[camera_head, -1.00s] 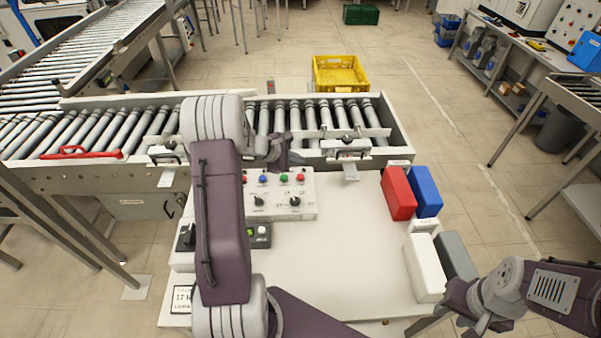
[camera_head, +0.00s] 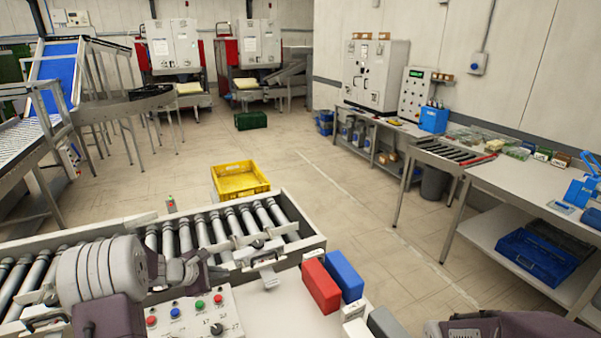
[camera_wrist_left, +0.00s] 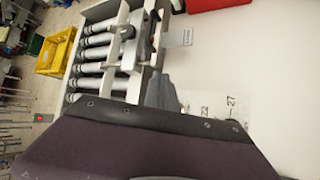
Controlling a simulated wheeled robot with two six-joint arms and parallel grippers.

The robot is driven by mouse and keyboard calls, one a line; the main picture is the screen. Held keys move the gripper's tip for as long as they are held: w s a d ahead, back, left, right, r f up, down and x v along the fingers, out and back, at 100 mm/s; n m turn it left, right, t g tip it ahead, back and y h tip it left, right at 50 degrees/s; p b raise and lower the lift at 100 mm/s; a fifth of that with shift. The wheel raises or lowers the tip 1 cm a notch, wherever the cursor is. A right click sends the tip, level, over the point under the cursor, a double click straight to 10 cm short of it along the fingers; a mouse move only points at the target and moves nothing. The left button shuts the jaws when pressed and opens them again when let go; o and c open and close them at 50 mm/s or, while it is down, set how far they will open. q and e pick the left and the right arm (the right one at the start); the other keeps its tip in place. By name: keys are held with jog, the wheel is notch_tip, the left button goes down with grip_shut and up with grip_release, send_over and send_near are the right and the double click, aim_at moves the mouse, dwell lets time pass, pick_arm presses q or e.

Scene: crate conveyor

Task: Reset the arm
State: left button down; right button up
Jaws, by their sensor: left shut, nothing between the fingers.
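My left arm comes in from the lower left in the head view, in front of the roller conveyor. Its gripper (camera_head: 208,270) is shut and empty, above the near side of the conveyor and just behind the button panel (camera_head: 196,316). In the left wrist view the dark wrist body fills the lower part, and a grey fingertip (camera_wrist_left: 162,92) points up near the conveyor edge. My right arm shows only as a purple part at the bottom right of the head view. Its gripper is out of the picture.
The conveyor (camera_head: 318,242) crosses the lower left. A red block (camera_head: 320,287) and a blue block (camera_head: 344,276) stand at the white table's corner. A workbench (camera_head: 525,187) stands right; the middle floor is open.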

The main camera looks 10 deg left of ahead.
pick_arm(q)
jog(key=d+r+m+h, duration=0.1)
jog(key=d+r+m, duration=0.1)
jog(key=d+r, duration=0.35)
jog(key=s+d+f+m+g, duration=0.2)
jog(key=s+d+m+g, duration=0.2)
jog(key=s+d+m, duration=0.6)
jog(key=s+a+f+m+g+y, duration=0.1)
jog(key=s+m, duration=0.3)
jog(key=s, duration=0.4)
jog(key=s+a+f+m+g+y, duration=0.1)
jog(key=s+f+m+g+y, duration=0.1)
jog(key=s, duration=0.6)
notch_tip(320, 180, down, 2)
jog(key=m+y, duration=0.1)
jog(key=m, duration=0.2)
jog(key=shift+s+a+f+y, duration=0.15)
jog(key=shift+a+f+y, duration=0.15)
jog(key=shift+y, duration=0.1)
